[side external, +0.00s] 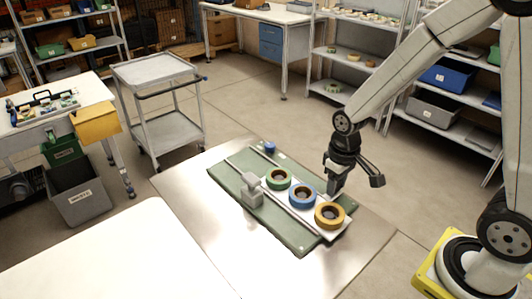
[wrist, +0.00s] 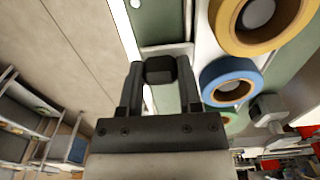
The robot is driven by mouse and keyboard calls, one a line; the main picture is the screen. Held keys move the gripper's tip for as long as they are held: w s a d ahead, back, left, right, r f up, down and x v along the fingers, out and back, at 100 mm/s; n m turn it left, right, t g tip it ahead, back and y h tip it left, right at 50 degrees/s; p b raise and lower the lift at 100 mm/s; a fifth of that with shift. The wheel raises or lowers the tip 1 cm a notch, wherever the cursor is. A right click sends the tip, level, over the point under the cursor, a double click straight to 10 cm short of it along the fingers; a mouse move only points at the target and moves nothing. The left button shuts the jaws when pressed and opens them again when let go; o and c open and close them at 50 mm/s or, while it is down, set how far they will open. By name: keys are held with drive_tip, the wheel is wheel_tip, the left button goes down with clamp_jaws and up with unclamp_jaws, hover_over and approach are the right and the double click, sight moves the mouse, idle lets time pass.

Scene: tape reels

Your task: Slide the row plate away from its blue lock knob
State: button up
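The white row plate (side external: 294,209) lies on a green board (side external: 298,242) and carries a green reel (side external: 279,188), a blue reel (side external: 291,192) and an orange-yellow reel (side external: 318,217). In the wrist view the yellow reel (wrist: 232,40) and blue reel (wrist: 209,77) are right of my fingers. The blue lock knob (side external: 270,147) stands at the board's far end, beyond the green reel. My gripper (side external: 333,191) is low at the plate's right side. In the wrist view my gripper (wrist: 160,82) has a dark block-like handle (wrist: 160,68) between its fingertips, which appear to touch both sides.
A grey block-shaped fixture (side external: 252,192) stands on the board left of the reels. The metal table (side external: 200,183) is bare around the board. A white surface (side external: 130,255) lies at the front left. A cart (side external: 160,70) and shelves stand further back.

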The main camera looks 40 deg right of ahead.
drive_tip(key=o, duration=0.4)
drive_tip(key=shift+s, duration=0.2)
drive_tip(key=shift+o, duration=0.2)
drive_tip(key=shift+r, duration=0.15)
drive_tip(key=shift+r, duration=3.75)
drive_tip(key=shift+s+f, duration=0.1)
drive_tip(key=shift+s+a+f+t, duration=0.3)
drive_tip(key=shift+s+f+t, duration=0.15)
drive_tip(key=shift+s+f, duration=0.2)
drive_tip(key=shift+s+a+f+t, duration=0.3)
drive_tip(key=shift+s+f+t, duration=0.15)
drive_tip(key=shift+f, duration=0.35)
drive_tip(key=shift+s+a+f+t, duration=0.3)
drive_tip(key=shift+s+f+t, duration=0.1)
drive_tip(key=shift+s+f, duration=0.3)
